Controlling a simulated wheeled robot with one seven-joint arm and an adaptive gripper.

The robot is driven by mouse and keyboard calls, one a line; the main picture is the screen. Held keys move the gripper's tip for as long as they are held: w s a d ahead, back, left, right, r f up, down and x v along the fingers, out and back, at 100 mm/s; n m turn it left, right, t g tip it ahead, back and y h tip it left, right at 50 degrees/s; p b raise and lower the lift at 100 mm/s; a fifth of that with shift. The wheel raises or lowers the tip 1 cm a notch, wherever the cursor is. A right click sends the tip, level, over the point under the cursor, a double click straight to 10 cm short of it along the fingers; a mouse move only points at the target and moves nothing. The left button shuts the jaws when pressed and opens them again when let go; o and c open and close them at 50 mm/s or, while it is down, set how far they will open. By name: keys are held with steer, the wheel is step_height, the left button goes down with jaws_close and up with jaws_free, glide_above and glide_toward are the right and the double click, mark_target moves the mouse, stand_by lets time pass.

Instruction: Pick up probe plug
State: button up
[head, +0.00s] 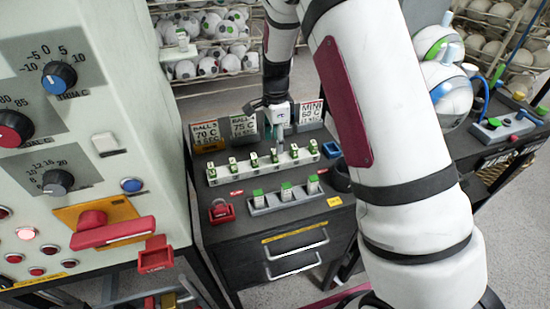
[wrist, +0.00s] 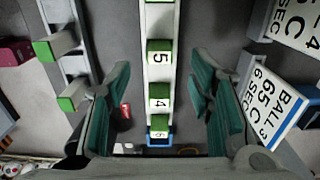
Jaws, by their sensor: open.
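I cannot tell for sure which piece is the probe plug. Several small green-and-white plugs (head: 254,161) stand in a long pale rack (head: 225,179) on the dark cabinet top. My gripper (head: 273,130) is above the back of the long rack. In the wrist view my gripper (wrist: 150,95) is open, its green-padded fingers on either side of the numbered plugs. Plugs marked 5 (wrist: 160,58) and 4 (wrist: 159,98) show between or near the fingers, with nothing gripped.
White sign cards (head: 243,128) stand behind the long rack. A red holder (head: 221,211) is at its left front, a blue square holder (head: 331,149) at its right end. A control panel (head: 60,120) rises on the left. Ball racks (head: 210,60) stand behind.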

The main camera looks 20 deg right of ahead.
mark_target(274, 151)
steer(key=shift+a+f+p, duration=0.15)
steer(key=shift+f+p, duration=0.5)
steer(key=shift+f, duration=1.9)
jaws_close()
